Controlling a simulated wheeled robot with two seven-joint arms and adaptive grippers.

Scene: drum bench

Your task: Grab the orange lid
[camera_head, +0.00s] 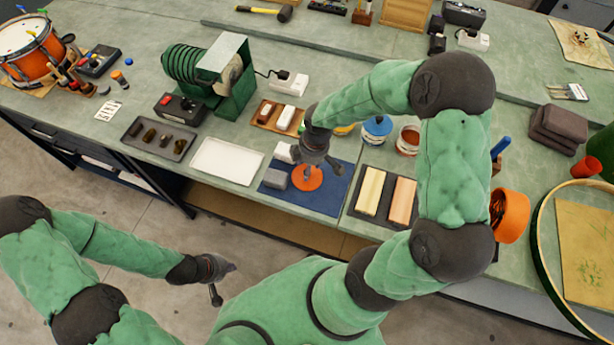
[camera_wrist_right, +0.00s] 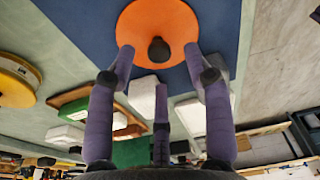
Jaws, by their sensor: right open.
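The orange lid (camera_head: 300,182) is a flat disc lying on a dark blue mat (camera_head: 333,192) near the bench's front edge. In the right wrist view, the lid (camera_wrist_right: 150,20) has a dark round knob at its centre. My right gripper (camera_head: 309,168) points down over the lid. In the right wrist view it (camera_wrist_right: 160,66) is open, two fingers at either side of the knob and a third nearer the camera. Contact with the lid cannot be told. My left gripper (camera_head: 220,282) is off the bench over the floor, with its opening unclear.
A grey block (camera_head: 275,179) and a white block (camera_head: 284,152) lie close left of the lid. A white tray (camera_head: 227,161) is farther left. Two whetstone-like bars (camera_head: 371,188) stand right of the mat. A blue-lidded jar (camera_head: 377,128) is behind them.

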